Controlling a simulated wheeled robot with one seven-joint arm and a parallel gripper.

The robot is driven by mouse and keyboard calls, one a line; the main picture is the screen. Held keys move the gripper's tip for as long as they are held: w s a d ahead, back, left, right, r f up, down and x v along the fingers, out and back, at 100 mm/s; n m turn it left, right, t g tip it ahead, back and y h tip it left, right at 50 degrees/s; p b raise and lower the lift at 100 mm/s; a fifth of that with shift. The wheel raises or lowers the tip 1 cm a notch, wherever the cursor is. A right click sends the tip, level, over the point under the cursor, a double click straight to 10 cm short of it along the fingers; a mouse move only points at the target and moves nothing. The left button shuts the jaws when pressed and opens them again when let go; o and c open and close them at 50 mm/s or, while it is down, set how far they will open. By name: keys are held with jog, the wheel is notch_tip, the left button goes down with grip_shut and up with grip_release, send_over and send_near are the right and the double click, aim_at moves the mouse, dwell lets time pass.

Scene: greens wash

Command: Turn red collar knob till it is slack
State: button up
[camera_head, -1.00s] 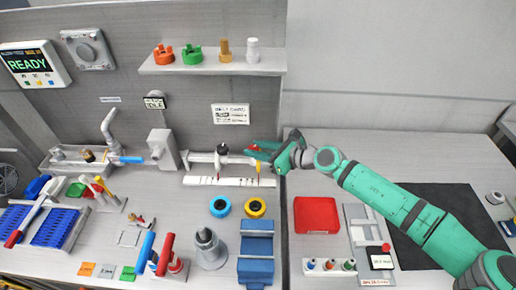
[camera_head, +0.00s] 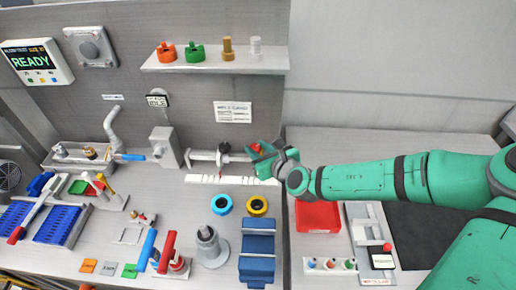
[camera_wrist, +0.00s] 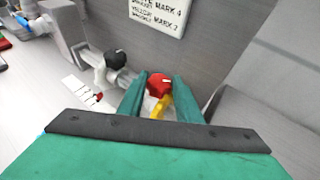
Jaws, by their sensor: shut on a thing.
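The red collar knob (camera_wrist: 158,83) sits at the right end of a grey horizontal rail (camera_head: 205,156) on the bench. It has a pale mark on its face, and a yellow piece (camera_wrist: 160,106) hangs just below it. My gripper (camera_head: 258,151) is at the knob. In the wrist view my gripper's teal fingers (camera_wrist: 160,92) stand on either side of the knob, shut on it. In the head view the fingers hide most of the knob. A black knob (camera_wrist: 115,59) sits further left on the same rail and also shows in the head view (camera_head: 224,148).
A white scale strip (camera_head: 215,179) lies below the rail. A notice card (camera_head: 233,112) is on the wall behind. Blue (camera_head: 221,204) and yellow (camera_head: 257,206) rings lie in front. A red tray (camera_head: 316,217) is under my arm. A shelf (camera_head: 215,66) with several fittings is above.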

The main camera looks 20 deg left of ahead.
jog(key=shift+m+t+h, duration=0.4)
jog(key=shift+m+h, duration=0.1)
jog(key=o, duration=1)
jog(key=shift+a, duration=0.1)
jog(key=shift+o, duration=0.2)
jog(key=v, duration=1)
jog(key=shift+s+d+r, duration=0.2)
jog(key=shift+s+d, duration=0.05)
